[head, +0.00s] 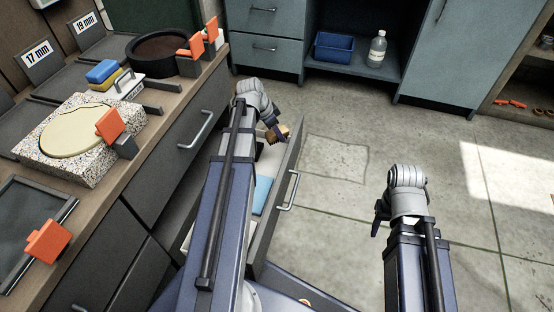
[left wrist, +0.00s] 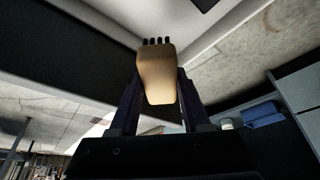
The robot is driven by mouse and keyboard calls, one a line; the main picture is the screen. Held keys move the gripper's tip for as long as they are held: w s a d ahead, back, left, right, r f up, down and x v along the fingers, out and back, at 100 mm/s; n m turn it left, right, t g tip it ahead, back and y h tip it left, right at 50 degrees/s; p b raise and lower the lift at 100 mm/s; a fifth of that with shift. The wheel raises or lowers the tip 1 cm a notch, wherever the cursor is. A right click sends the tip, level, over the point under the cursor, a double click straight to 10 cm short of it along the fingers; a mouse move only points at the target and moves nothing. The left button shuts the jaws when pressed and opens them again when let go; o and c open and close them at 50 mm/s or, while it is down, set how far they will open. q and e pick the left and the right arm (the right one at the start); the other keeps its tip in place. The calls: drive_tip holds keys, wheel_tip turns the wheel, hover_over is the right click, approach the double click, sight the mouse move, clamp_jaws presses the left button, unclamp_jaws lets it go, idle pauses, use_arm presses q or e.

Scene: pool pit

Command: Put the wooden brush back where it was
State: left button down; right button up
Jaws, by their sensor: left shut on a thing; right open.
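The wooden brush (head: 279,133) shows in the head view at the far part of an open drawer (head: 279,204), close to the drawer's front panel. My left gripper (head: 268,125) is shut on it. In the left wrist view the brush (left wrist: 157,80) is a tan wooden block with dark bristles at its far end, between the two fingers of the left gripper (left wrist: 158,95). Whether the brush touches the drawer is hidden. My right gripper (head: 379,218) is open and empty above the floor, right of the drawer.
The drawer holds a light blue item (head: 262,194) and pale items. On the counter stand a speckled stone block (head: 80,165), a dark round pan (head: 160,50), a blue and yellow sponge (head: 103,74) and orange clamps. A blue bin (head: 334,47) and bottle (head: 377,48) sit on a low shelf. The floor at right is clear.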

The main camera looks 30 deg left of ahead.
sight(267, 135)
use_arm(q)
drive_tip(key=shift+f+b, duration=4.2)
drive_tip(key=shift+f, duration=0.75)
use_arm(e)
wheel_tip(267, 135, down, 10)
use_arm(q)
drive_tip(key=shift+f, duration=0.15)
drive_tip(key=shift+c, duration=1.8)
unclamp_jaws()
use_arm(e)
drive_tip(key=shift+f, duration=0.1)
use_arm(q)
drive_tip(key=shift+r, duration=0.2)
drive_tip(key=p+v, duration=1)
drive_tip(key=v, duration=0.1)
drive_tip(key=shift+w+r, duration=0.1)
drive_tip(key=shift+r, duration=0.05)
drive_tip(key=shift+a+r+p, duration=0.1)
drive_tip(key=shift+r+p, duration=0.25)
drive_tip(key=shift+p, duration=0.2)
use_arm(e)
wheel_tip(267, 135, up, 11)
drive_tip(key=shift+r, duration=0.2)
